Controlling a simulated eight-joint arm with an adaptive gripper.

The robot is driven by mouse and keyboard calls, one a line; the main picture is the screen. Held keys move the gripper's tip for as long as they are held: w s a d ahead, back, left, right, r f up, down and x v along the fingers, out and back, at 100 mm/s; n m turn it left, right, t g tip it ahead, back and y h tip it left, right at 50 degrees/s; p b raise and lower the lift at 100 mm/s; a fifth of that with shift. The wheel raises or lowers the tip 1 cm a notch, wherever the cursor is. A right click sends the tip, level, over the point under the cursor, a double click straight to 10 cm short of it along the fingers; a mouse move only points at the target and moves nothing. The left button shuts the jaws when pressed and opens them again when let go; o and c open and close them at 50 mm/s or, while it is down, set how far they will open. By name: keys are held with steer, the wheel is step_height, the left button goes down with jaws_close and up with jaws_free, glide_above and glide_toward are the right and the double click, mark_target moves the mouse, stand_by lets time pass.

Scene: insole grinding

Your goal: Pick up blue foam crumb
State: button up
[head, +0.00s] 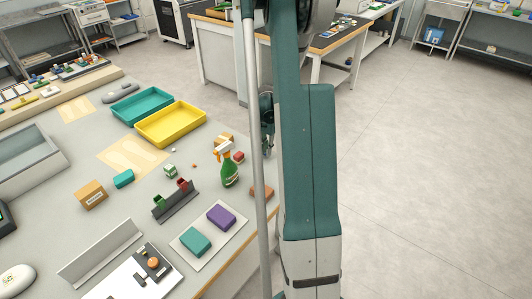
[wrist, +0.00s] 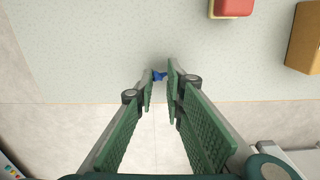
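The blue foam crumb (wrist: 159,76) is a small dark blue piece on the pale speckled tabletop, close to its edge in the wrist view. My gripper (wrist: 160,78) has two green ribbed fingers, with the tips one on each side of the crumb. The crumb fills most of the narrow gap between the tips, and whether both tips touch it I cannot tell. In the head view my gripper (head: 268,138) shows partly behind my own arm, by the table's right edge. The crumb is hidden there.
A red block (wrist: 232,7) and a cardboard box (wrist: 305,40) lie up and right of the crumb in the wrist view. A green spray bottle (head: 229,170), a yellow tray (head: 171,137) and a teal tray (head: 128,114) stand on the table. Bare floor lies beyond the edge.

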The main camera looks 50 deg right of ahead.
step_height(320, 180, up, 9)
steer(key=p, duration=0.1)
steer(key=shift+r, duration=0.2)
stand_by(0.8)
